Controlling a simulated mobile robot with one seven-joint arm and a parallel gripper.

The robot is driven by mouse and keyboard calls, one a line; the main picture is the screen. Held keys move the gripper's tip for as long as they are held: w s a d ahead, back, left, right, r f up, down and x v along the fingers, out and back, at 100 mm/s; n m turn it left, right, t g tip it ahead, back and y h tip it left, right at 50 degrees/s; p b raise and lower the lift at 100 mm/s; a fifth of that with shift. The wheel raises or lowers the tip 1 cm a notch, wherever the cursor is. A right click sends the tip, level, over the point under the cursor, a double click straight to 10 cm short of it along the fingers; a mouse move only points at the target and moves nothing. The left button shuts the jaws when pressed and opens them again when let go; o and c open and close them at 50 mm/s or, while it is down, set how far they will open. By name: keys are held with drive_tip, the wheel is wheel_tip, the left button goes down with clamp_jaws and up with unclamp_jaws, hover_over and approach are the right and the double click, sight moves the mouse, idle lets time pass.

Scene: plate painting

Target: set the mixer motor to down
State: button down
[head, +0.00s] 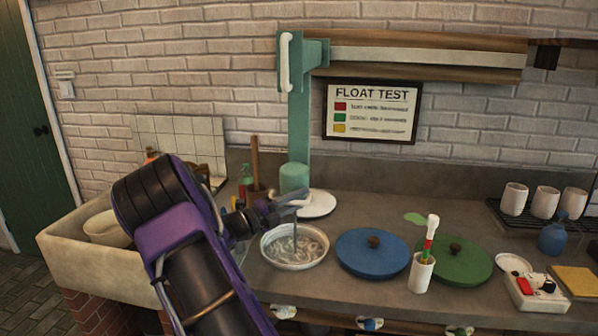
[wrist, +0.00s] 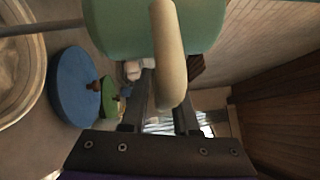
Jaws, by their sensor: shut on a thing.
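The mixer motor is a green rounded housing (head: 294,178) low on a tall green stand (head: 299,120). In the wrist view the green housing (wrist: 115,28) fills the top, with a cream handle (wrist: 167,50) on it. My gripper (wrist: 165,78) has its two fingers on either side of the handle and is shut on it. In the head view my gripper (head: 288,203) is in front of the motor and hides part of it. A thin grey shaft (head: 295,238) runs down into a bowl (head: 266,257) of whitish, streaky contents.
A blue lid (head: 372,254) and a green lid (head: 462,262) lie right of the bowl. A white cup with a colored stick (head: 422,272) stands in front of them. A stone sink (head: 95,266) is at the left. A sign (head: 370,111) hangs on the wall.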

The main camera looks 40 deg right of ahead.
sight(298, 177)
drive_tip(key=shift+f, duration=1.9)
drive_tip(key=c, duration=0.8)
unclamp_jaws()
wheel_tip(298, 177, up, 10)
drive_tip(key=shift+r+p, duration=0.1)
drive_tip(key=shift+p, duration=0.75)
drive_tip(key=shift+a, duration=0.1)
drive_tip(key=w+a+f+p, duration=0.1)
drive_tip(key=a+p, duration=0.1)
drive_tip(key=a, duration=0.8)
drive_tip(key=a+f+p, duration=0.1)
drive_tip(key=a+p, duration=0.1)
drive_tip(key=a, duration=0.7)
drive_tip(key=shift+w+a+f, duration=0.35)
drive_tip(key=shift+w+a, duration=0.05)
